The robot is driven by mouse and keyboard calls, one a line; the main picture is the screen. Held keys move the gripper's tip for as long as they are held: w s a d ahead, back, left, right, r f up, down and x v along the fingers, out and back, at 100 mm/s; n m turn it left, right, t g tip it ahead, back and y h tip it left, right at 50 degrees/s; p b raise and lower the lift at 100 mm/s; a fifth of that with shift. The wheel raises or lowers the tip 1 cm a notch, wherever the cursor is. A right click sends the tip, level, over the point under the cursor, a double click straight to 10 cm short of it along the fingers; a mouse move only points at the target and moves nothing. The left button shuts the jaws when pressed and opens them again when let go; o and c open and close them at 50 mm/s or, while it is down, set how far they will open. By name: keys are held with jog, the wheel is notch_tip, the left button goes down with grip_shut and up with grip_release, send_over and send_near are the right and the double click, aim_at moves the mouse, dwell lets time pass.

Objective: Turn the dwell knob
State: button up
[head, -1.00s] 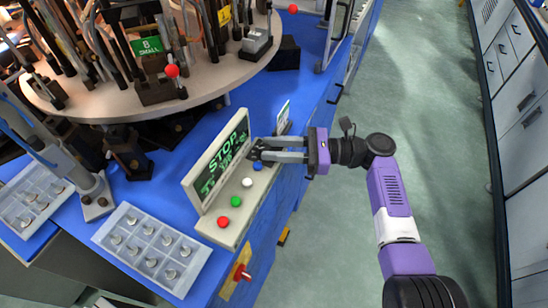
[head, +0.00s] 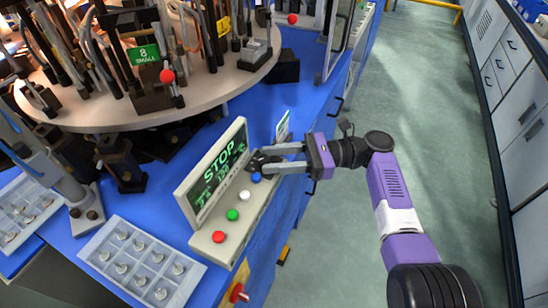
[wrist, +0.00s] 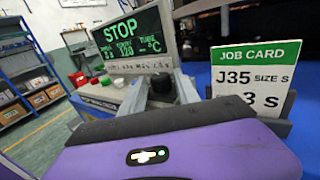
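The control panel (head: 217,170) has a screen reading STOP, with a sloped front ledge bearing red, green, white and blue buttons. It also shows in the wrist view (wrist: 134,40). A dark round knob (wrist: 162,83) shows in the wrist view below the screen's right corner, among the fingers.
A job card (wrist: 253,80) reading J35, size S, 3 s stands just right of the panel in the wrist view. The round turntable (head: 150,110) with its fixtures is behind. A tray of small glass pieces (head: 140,262) lies at front left. The floor at right is clear.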

jog(key=b+v, duration=0.1)
jog(key=v, duration=0.6)
jog(key=shift+d, duration=0.4)
dwell(0.3)
